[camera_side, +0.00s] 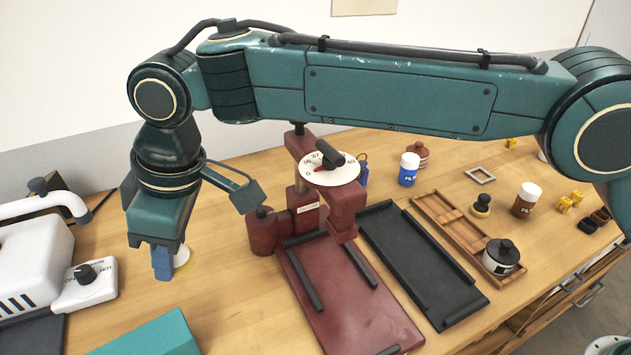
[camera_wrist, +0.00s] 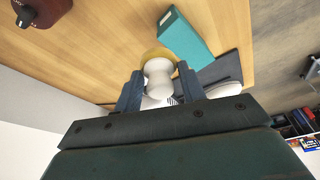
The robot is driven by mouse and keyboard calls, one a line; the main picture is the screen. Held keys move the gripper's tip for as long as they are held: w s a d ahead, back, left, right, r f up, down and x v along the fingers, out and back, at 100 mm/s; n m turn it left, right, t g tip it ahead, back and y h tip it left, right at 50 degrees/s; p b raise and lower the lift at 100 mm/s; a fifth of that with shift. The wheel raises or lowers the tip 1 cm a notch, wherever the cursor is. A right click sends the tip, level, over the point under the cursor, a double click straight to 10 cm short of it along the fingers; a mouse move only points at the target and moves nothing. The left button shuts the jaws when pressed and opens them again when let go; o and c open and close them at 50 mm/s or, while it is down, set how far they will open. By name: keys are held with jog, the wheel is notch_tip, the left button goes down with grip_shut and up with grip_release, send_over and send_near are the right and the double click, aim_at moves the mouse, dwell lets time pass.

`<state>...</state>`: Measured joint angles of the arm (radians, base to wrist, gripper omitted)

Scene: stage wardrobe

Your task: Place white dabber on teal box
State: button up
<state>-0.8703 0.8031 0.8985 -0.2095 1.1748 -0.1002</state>
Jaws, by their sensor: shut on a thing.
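The white dabber (camera_wrist: 158,76) with a yellow pad is between the two fingers of my gripper (camera_wrist: 159,86) in the wrist view. In the side view my gripper (camera_side: 163,262) points down at the left of the table, and the dabber (camera_side: 182,256) shows only partly behind the fingers. I cannot tell whether its pad touches the table. The teal box (camera_side: 150,335) is at the bottom edge of the side view, nearer the camera than my gripper and partly cut off. It also shows in the wrist view (camera_wrist: 186,38), beyond the dabber and to its right.
A white machine (camera_side: 35,265) stands left of my gripper. A dark red press (camera_side: 345,300) with a dial stands to the right. Beyond it are a black tray (camera_side: 425,270), a wooden tray (camera_side: 452,222) and several bottles. Bare wood lies between gripper and box.

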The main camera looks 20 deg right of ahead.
aim_at(170, 333)
jog(key=shift+s+a+f, duration=0.45)
jog(key=shift+a+f, duration=0.15)
jog(key=shift+f, duration=1.15)
jog(key=shift+s+a+f, duration=0.4)
jog(key=shift+a+f, duration=0.2)
jog(key=shift+f, duration=1.2)
jog(key=shift+s+a+f, duration=0.45)
jog(key=shift+a+f, duration=0.15)
jog(key=shift+f, duration=1.15)
jog(key=shift+f, duration=0.15)
jog(key=o, duration=0.9)
jog(key=shift+o, duration=0.2)
jog(key=v, duration=1.2)
jog(key=shift+r, duration=0.2)
